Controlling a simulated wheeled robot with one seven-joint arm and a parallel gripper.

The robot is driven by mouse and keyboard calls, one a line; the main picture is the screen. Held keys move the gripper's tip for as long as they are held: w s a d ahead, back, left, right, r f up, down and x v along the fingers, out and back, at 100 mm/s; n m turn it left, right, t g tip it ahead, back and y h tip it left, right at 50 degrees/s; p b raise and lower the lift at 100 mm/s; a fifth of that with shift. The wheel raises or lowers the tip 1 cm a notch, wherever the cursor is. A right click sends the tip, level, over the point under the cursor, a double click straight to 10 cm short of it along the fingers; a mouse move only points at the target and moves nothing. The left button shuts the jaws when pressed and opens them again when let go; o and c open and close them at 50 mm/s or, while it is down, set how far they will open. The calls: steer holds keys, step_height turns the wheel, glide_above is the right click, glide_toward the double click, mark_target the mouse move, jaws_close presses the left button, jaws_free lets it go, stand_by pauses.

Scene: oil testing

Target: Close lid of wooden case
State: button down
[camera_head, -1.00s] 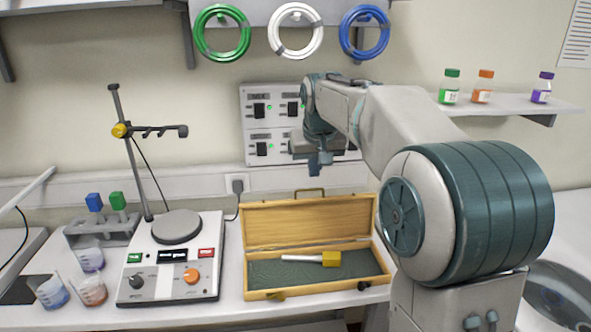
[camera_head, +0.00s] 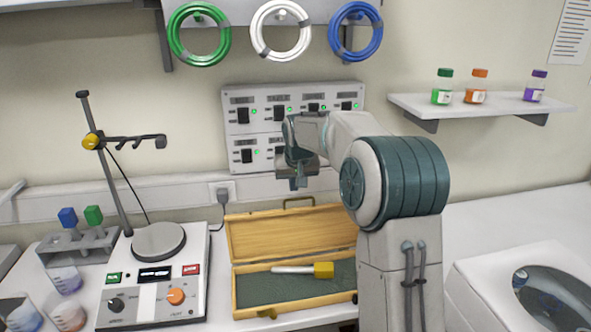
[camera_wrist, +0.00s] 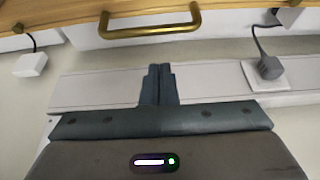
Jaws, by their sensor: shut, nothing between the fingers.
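The wooden case (camera_head: 241,289) sits on the bench with its lid (camera_head: 268,234) standing open at the back, leaning towards the wall. A brass handle (camera_head: 298,202) is on the lid's upper edge. It also shows in the wrist view (camera_wrist: 150,32), above my fingertips. My gripper (camera_head: 297,184) is shut and empty, above and behind the lid's upper edge. In the wrist view my shut fingers (camera_wrist: 160,72) point towards the handle and are apart from it.
A hotplate stirrer (camera_head: 150,290) with a stand is just left of the case. A tube rack (camera_head: 78,245) and beakers are further left. A wall switch panel (camera_head: 240,130) is behind my gripper. A machine with a round opening (camera_head: 525,285) is at right.

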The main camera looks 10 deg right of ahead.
steer(key=shift+s+r, duration=0.1)
steer(key=shift+s, duration=1.65)
steer(key=shift+d, duration=0.1)
